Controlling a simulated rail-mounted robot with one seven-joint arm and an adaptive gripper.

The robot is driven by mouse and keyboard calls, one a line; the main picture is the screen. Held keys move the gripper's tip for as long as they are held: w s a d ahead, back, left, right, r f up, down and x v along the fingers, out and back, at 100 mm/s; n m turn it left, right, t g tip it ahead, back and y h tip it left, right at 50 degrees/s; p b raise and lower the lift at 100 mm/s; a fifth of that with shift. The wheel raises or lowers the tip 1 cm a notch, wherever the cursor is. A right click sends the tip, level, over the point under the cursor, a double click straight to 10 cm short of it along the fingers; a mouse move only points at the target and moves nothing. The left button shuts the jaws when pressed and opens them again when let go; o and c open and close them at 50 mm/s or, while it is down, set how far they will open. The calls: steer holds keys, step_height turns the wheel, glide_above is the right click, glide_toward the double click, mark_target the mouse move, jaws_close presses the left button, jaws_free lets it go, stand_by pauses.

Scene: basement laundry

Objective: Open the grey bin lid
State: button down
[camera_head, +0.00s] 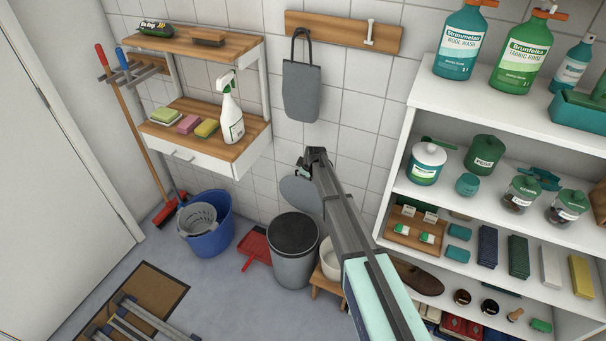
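The grey bin (293,268) stands on the floor by the wall, left of the white shelf. Its round top has a pale rim around a dark surface that looks like the inside. A grey rounded disc (294,192), which looks like the bin lid, stands tilted up behind the rim. My arm covers its right part. My gripper (304,170) is just above the disc's upper edge, at or close to it. The fingers are small and partly hidden, so I cannot tell whether they touch the disc or are open.
A blue bucket (212,236) and a red dustpan (256,246) are left of the bin. A small wooden stool (327,284) with a white bowl (330,262) is close on its right. A grey bag (301,92) hangs above. The loaded shelf (395,190) bounds the right.

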steer(key=c, duration=1.3)
jaws_free()
steer(key=shift+w+d+r, duration=0.1)
steer(key=shift+w+r, duration=0.05)
steer(key=shift+w, duration=0.1)
steer(key=shift+o, duration=0.3)
steer(key=shift+s, duration=0.1)
steer(key=v, duration=1.2)
